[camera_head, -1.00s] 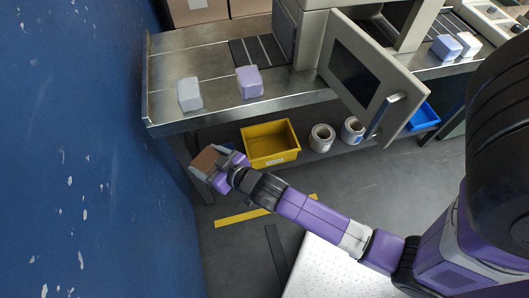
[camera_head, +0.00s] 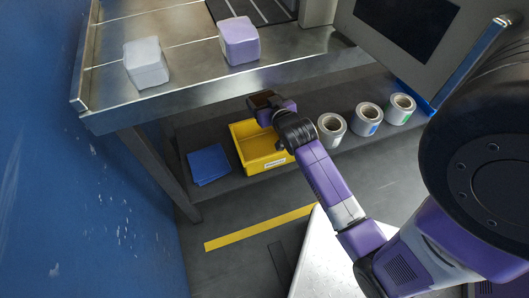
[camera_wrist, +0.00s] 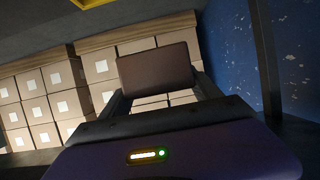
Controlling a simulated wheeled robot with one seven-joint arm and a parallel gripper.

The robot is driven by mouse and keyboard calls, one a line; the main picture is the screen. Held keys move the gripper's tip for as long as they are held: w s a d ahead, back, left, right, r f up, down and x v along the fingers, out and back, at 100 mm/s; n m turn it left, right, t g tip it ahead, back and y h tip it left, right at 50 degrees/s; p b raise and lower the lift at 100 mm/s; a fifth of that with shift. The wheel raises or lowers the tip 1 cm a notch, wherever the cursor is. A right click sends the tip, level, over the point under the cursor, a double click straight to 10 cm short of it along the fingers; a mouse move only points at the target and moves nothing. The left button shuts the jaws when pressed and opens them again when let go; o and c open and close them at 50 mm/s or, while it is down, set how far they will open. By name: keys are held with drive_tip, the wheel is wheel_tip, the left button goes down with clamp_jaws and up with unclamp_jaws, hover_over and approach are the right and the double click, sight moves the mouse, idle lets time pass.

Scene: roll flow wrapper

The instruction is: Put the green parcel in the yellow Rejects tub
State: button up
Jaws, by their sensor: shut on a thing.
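My gripper (camera_head: 274,106) is shut on a brown block-like parcel (camera_head: 260,98). The parcel also shows between the two fingers in the wrist view (camera_wrist: 158,68). I see no green parcel; the held one looks brown in both views. The yellow tub (camera_head: 268,163) stands on the lower shelf under the steel table, with a small label on its front that I cannot read. In the head view my gripper and the parcel appear over the tub's back part, and my arm hides its right side. The height above the tub is hard to tell.
A whitish parcel (camera_head: 146,63) and a lilac parcel (camera_head: 239,40) sit on the steel table (camera_head: 190,85), whose front edge overhangs the shelf. Blue sheets (camera_head: 208,164) lie left of the tub, several rolls (camera_head: 332,129) right of it. A blue wall is at left.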

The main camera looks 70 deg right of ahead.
drive_tip(key=shift+s+d+f, duration=0.25)
drive_tip(key=shift+d+f, duration=0.15)
drive_tip(key=shift+d, duration=0.15)
drive_tip(key=shift+d+f+b, duration=0.2)
drive_tip(key=shift+f+b, duration=0.05)
drive_tip(key=shift+b, duration=0.15)
wheel_tip(320, 180, down, 19)
drive_tip(key=b, duration=0.8)
drive_tip(key=shift+f+b, duration=0.2)
drive_tip(key=shift+b, duration=0.2)
